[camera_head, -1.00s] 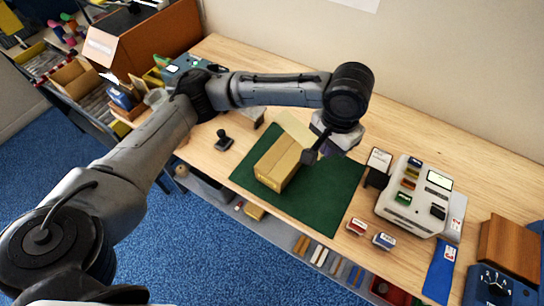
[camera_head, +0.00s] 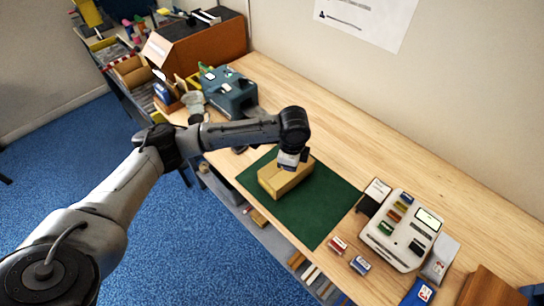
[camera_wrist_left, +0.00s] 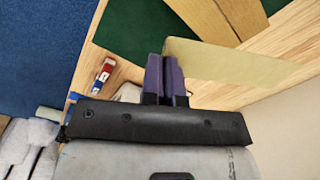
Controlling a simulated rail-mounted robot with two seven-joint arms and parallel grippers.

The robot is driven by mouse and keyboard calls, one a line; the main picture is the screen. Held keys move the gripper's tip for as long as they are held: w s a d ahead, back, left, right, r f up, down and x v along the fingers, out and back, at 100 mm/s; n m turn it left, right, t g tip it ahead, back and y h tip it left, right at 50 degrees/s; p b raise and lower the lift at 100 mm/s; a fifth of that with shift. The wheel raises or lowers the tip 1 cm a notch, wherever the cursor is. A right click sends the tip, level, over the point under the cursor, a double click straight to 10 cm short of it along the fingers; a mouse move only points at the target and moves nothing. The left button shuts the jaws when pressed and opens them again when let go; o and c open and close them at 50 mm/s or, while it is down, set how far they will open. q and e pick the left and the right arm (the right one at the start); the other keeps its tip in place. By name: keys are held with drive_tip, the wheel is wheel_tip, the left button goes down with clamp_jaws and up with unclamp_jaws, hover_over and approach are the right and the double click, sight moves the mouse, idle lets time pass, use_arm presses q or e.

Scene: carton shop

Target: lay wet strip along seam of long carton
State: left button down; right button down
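The long brown carton (camera_head: 279,184) lies on a green mat (camera_head: 315,215) on the bench. Its top, with a seam line, shows at the top of the left wrist view (camera_wrist_left: 205,17). My left gripper (camera_head: 291,163) is over the carton's far end in the head view. In the left wrist view its purple-padded fingers (camera_wrist_left: 164,72) are nearly together. A pale tan strip (camera_wrist_left: 225,63) runs from between them to the right, beside the carton; the fingers appear shut on it. Whether it touches the carton is unclear. My right gripper is not in view.
A white machine (camera_head: 402,232) with colored blocks stands right of the mat, near small red (camera_head: 337,246) and blue (camera_head: 360,265) labelled pieces. A blue-grey device (camera_head: 229,91) and brown box (camera_head: 195,48) stand at the back left. The bench along the wall is clear.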

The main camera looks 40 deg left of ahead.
use_arm(q)
drive_tip(key=a+f+m, duration=0.1)
drive_tip(key=a+m, duration=0.1)
drive_tip(key=a+f+m+p, duration=0.1)
drive_tip(key=a+f+m, duration=0.1)
drive_tip(key=a+f+m+p, duration=0.1)
drive_tip(key=a+m, duration=0.1)
drive_tip(key=shift+s+a+f, duration=0.2)
drive_tip(key=shift+s, duration=0.2)
drive_tip(key=shift+f+b, duration=0.4)
drive_tip(key=shift+b, duration=0.05)
drive_tip(key=b, duration=0.5)
hover_over(272, 178)
wheel_tip(272, 178, down, 4)
drive_tip(key=shift+f, duration=0.1)
drive_tip(key=shift+d+f, duration=0.1)
drive_tip(key=shift+f, duration=0.65)
drive_tip(key=shift+f+p, duration=0.15)
drive_tip(key=shift+p, duration=0.35)
